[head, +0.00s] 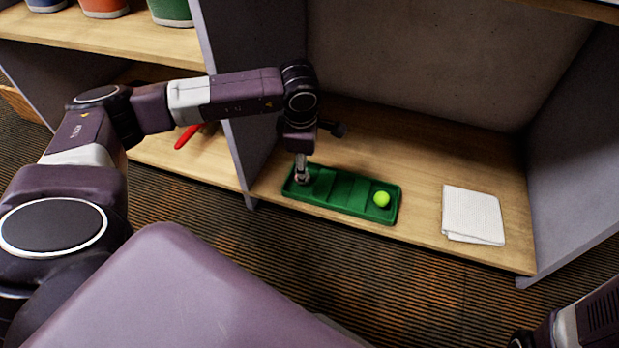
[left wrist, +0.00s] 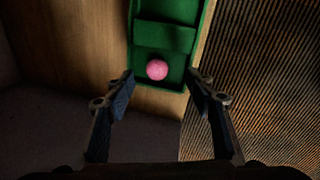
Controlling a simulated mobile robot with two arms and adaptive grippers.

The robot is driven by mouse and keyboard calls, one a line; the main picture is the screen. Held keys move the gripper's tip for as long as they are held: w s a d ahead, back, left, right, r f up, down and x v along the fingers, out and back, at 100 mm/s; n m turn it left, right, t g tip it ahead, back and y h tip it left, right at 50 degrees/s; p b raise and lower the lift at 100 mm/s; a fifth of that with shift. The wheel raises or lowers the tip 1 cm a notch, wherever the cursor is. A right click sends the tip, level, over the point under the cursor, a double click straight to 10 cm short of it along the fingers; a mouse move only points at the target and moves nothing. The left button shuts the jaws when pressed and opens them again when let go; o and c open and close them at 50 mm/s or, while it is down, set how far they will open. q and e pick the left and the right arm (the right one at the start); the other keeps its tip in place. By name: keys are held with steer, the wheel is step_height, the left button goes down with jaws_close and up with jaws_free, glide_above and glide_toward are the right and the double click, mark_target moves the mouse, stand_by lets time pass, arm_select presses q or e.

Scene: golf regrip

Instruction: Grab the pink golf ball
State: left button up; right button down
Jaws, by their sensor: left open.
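The pink golf ball (left wrist: 157,69) sits in the end compartment of the green tray (left wrist: 192,12) in the left wrist view. My left gripper (left wrist: 160,78) is open, with its two fingers spread on either side of the ball and apart from it. In the head view my left gripper (head: 302,178) points down over the left end of the green tray (head: 346,189), and the pink ball is hidden there. A yellow-green ball (head: 381,199) sits in the tray's right compartment. My right gripper is not in view; only part of my right arm shows at the lower right.
The tray lies near the front edge of a wooden shelf (head: 420,170) between grey side panels. A folded white cloth (head: 473,214) lies to the right. Pots (head: 170,10) stand above.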

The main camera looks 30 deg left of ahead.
arm_select(q)
steer(key=shift+w+a+f+b, duration=0.1)
steer(key=shift+a+f+b, duration=0.15)
steer(key=shift+f, duration=0.3)
steer(key=shift+w+f+b, duration=0.1)
steer(key=shift+f+b, duration=0.5)
steer(key=shift+f, duration=0.15)
steer(key=f+b, duration=0.1)
steer(key=a+f+b, duration=0.1)
steer(key=f+b, duration=0.1)
steer(key=w+f+b, duration=0.1)
steer(key=f+b, duration=0.1)
steer(key=shift+a, duration=0.15)
steer(key=shift+r, duration=0.1)
steer(key=c, duration=1.2)
